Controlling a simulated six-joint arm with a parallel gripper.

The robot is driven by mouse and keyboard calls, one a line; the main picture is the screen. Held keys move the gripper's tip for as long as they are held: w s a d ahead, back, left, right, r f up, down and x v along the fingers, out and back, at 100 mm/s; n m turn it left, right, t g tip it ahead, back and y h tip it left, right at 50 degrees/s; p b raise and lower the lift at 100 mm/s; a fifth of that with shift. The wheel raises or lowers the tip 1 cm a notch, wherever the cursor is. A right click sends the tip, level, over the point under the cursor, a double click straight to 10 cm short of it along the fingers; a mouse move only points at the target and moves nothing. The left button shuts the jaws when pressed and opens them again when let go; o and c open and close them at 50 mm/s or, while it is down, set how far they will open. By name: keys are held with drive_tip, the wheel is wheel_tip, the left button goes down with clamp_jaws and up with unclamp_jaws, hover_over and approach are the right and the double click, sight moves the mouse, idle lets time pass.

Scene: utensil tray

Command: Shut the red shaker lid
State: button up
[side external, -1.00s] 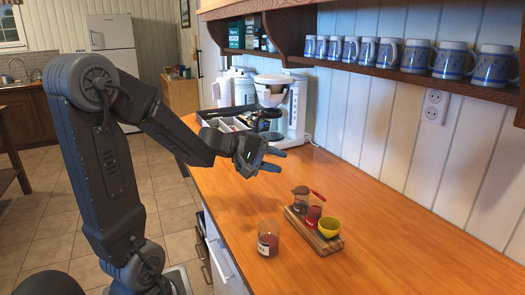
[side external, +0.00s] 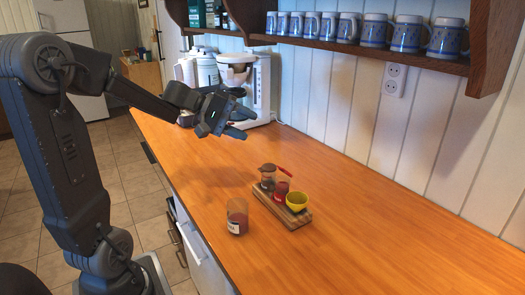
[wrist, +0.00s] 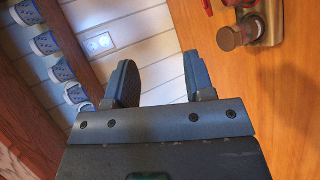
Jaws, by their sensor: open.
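The red shaker (side external: 282,188) stands on a small wooden board (side external: 308,218) on the counter. Its red lid (side external: 285,171) is raised and tilted, so it stands open. My gripper (side external: 240,122) is open and empty, above the counter, behind and left of the shaker and well apart from it. In the wrist view my two fingers (wrist: 160,65) are spread with nothing between them. A small red part (wrist: 207,5) shows at that view's top edge, mostly cut off; I cannot tell which part of the shaker it is.
A glass jar (side external: 237,217) stands in front. White appliances (side external: 245,85) stand behind my gripper, and mugs (side external: 375,34) line the shelf. The right counter is clear.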

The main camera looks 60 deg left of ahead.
drive_tip(key=w+d+r+m+g+h, duration=0.1)
drive_tip(key=w+d+r+m+g, duration=0.15)
drive_tip(key=d+m+g, duration=0.25)
drive_tip(key=m+g+y, duration=0.6)
drive_tip(key=y, duration=0.2)
approach(284, 171)
drive_tip(key=f, duration=0.5)
drive_tip(key=a+f, duration=0.1)
drive_tip(key=f, duration=0.2)
drive_tip(key=shift+s, duration=0.3)
clamp_jaws()
